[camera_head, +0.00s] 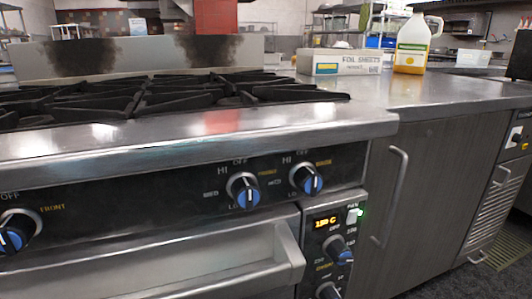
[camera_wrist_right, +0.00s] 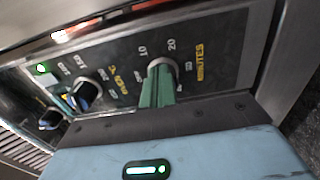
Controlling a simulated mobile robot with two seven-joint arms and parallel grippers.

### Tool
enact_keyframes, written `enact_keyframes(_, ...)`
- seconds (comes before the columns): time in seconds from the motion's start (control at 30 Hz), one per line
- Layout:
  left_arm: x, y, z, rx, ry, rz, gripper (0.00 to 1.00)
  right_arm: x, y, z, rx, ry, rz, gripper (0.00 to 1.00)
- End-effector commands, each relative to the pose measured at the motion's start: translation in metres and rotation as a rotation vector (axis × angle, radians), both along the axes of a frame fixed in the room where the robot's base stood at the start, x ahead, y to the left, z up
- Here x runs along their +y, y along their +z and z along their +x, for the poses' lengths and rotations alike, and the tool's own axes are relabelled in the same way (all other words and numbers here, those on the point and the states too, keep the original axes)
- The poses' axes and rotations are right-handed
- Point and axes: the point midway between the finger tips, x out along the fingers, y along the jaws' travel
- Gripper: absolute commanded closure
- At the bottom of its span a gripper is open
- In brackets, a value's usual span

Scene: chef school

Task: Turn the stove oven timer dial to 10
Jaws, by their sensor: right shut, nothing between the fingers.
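The timer dial (camera_wrist_right: 162,63) is on the oven panel in the right wrist view. It is marked 10, 20 and MINUTES, and its lower part is hidden behind my fingers. My right gripper (camera_wrist_right: 158,90) has green fingers, which are shut and empty right in front of the dial. I cannot tell whether they touch it. The dial's pointer position cannot be read. In the head view, the timer dial (camera_head: 328,291) is partly cut off at the bottom edge, below the temperature dial (camera_head: 338,249). Neither gripper shows in the head view.
The temperature dial (camera_wrist_right: 87,95) sits beside the timer dial in the wrist view. Burner knobs (camera_head: 243,190) line the stove front. An oven handle (camera_head: 290,250) and a cabinet handle (camera_head: 392,195) project nearby.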

Motion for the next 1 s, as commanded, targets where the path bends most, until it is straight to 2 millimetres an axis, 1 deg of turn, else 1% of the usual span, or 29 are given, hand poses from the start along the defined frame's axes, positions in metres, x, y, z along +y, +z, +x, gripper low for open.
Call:
enact_keyframes(0.03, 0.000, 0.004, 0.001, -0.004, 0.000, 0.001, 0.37, -0.003, 0.002, -0.005, 0.000, -0.001, -0.001, 1.00)
enact_keyframes(0.3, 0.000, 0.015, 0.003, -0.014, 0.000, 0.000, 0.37, -0.013, 0.002, -0.031, -0.001, -0.003, -0.002, 1.00)
enact_keyframes(0.43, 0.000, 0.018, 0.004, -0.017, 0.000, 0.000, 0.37, -0.016, 0.002, -0.039, -0.001, -0.003, -0.002, 1.00)
enact_keyframes(0.83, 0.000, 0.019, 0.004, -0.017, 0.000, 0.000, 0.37, -0.016, 0.002, -0.041, -0.006, -0.002, -0.015, 1.00)
enact_keyframes(0.93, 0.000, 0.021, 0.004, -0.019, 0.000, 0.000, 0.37, -0.014, 0.006, -0.042, -0.034, -0.001, -0.075, 1.00)
enact_keyframes(1.0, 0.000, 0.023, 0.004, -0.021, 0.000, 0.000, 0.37, -0.010, 0.011, -0.044, -0.069, 0.001, -0.155, 1.00)
